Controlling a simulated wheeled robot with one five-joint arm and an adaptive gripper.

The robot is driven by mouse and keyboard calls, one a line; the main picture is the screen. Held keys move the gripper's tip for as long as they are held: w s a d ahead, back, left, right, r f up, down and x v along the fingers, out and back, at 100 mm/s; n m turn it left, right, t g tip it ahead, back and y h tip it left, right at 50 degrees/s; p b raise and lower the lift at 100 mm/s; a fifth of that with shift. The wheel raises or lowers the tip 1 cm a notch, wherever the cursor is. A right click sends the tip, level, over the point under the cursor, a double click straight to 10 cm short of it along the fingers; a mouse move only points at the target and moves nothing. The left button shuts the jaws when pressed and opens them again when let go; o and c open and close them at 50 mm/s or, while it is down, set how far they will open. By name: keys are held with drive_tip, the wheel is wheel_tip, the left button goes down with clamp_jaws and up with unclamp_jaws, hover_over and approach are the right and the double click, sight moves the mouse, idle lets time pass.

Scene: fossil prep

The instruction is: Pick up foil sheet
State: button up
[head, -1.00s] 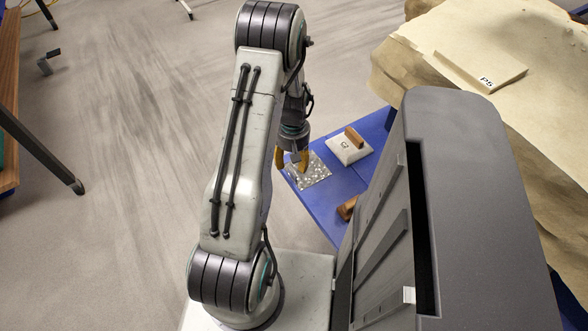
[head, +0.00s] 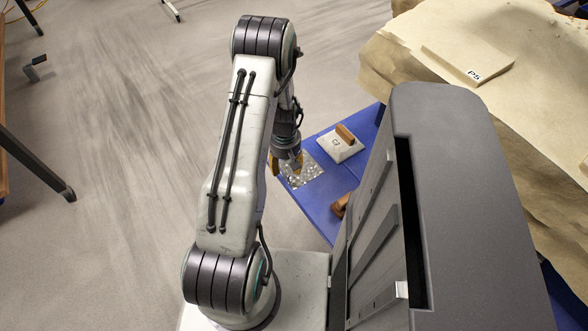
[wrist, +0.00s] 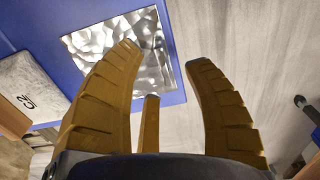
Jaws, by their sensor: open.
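The foil sheet (head: 305,171) is a crinkled, shiny silver square lying flat on the blue table top (head: 330,194), near its left edge. In the wrist view the foil sheet (wrist: 152,62) lies beyond my fingers, mostly left of centre, and the left finger covers part of it. My gripper (head: 287,168) is at the foil's left side in the head view. In the wrist view my gripper (wrist: 165,52) has its yellow fingers spread wide with nothing between them. I cannot tell how high the fingertips are above the foil.
A white block marked C2 (head: 333,149) with a wooden handle (head: 345,133) stands behind the foil. A small brown wooden piece (head: 338,206) lies in front. Open floor (head: 130,150) lies left.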

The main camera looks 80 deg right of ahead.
drive_tip(key=shift+f, duration=1.35)
drive_tip(key=shift+o, duration=0.2)
clamp_jaws()
